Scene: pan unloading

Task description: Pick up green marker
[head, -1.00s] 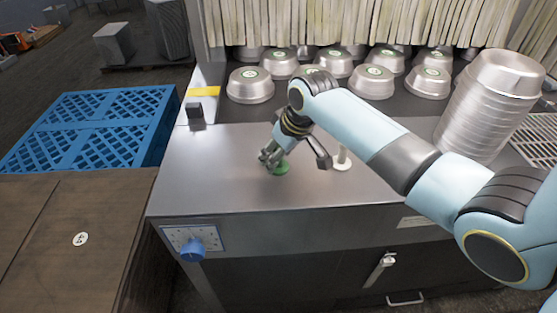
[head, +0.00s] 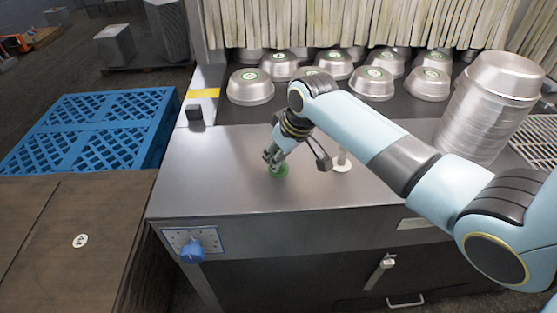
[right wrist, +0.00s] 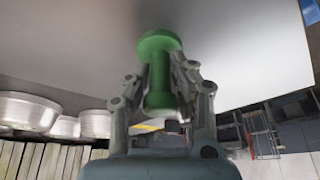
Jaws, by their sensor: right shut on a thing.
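The green marker (head: 279,171) is at the front middle of the steel counter, partly hidden by my right gripper in the head view. In the right wrist view the green marker (right wrist: 158,75) is a spool shape with a wide round end and a narrower stem. My right gripper (head: 271,160) is shut on it, and in the right wrist view its fingers (right wrist: 160,85) lie on both sides of the stem. I cannot tell whether the marker's base touches the counter. My left gripper is not in view.
A white marker (head: 342,161) stands on the counter (head: 205,175) just right of my gripper. A stack of metal pans (head: 485,110) stands at the right. Several upturned pans (head: 250,88) lie behind, before a strip curtain. The counter's left part is clear.

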